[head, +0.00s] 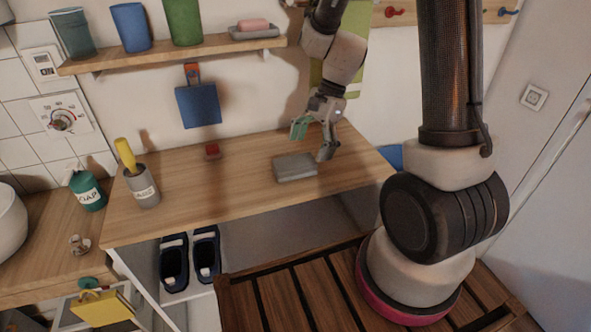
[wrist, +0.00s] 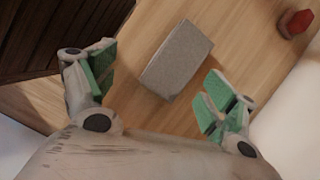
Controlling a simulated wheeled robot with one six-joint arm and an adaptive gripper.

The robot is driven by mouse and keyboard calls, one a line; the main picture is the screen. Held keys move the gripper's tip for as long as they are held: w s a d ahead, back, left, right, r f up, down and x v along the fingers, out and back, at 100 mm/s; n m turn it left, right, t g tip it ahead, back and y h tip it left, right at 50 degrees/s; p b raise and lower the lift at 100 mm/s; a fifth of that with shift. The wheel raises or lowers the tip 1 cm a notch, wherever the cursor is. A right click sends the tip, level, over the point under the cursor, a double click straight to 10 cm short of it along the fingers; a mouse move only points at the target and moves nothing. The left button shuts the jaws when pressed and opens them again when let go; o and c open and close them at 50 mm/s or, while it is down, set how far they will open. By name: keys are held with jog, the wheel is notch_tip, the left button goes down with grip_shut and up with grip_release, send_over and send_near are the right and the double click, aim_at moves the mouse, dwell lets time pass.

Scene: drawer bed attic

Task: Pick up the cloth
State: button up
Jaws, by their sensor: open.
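The cloth (head: 295,168) looks like a grey folded block lying flat on the wooden bench top. It also shows in the wrist view (wrist: 176,60), in front of my gripper and between the lines of its two fingers. My gripper (head: 314,140) is open and empty, with green pads on the fingers. In the head view it hangs just above and beyond the cloth's right back side. In the wrist view the gripper's fingertips (wrist: 160,75) are spread wider than the cloth, and no contact with it shows.
A grey holder (head: 142,186) with a yellow handle stands at the bench's left end. A shelf (head: 180,52) with cups hangs above. The bench around the cloth is clear.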

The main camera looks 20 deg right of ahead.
aim_at(295, 162)
jog(key=shift+w+a+r+m+t, duration=0.15)
jog(key=shift+w+m, duration=0.15)
jog(key=shift+m, duration=0.15)
jog(key=shift+w+a+r+m+t, duration=0.15)
jog(key=shift+w+m, duration=0.15)
jog(key=shift+m, duration=0.15)
jog(key=shift+w+a+m, duration=0.1)
jog(key=shift+w+m, duration=0.1)
jog(key=shift+m, duration=0.4)
jog(key=shift+w+f+m, duration=0.1)
jog(key=shift+f+m, duration=0.1)
jog(key=shift+m, duration=0.3)
jog(key=x, duration=0.7)
jog(key=shift+w+a+f, duration=0.2)
jog(key=shift+w, duration=0.05)
jog(key=c, duration=1.1)
notch_tip(295, 162, up, 10)
jog(key=shift+r, duration=0.1)
jog(key=o, duration=0.4)
jog(key=shift+c, duration=0.2)
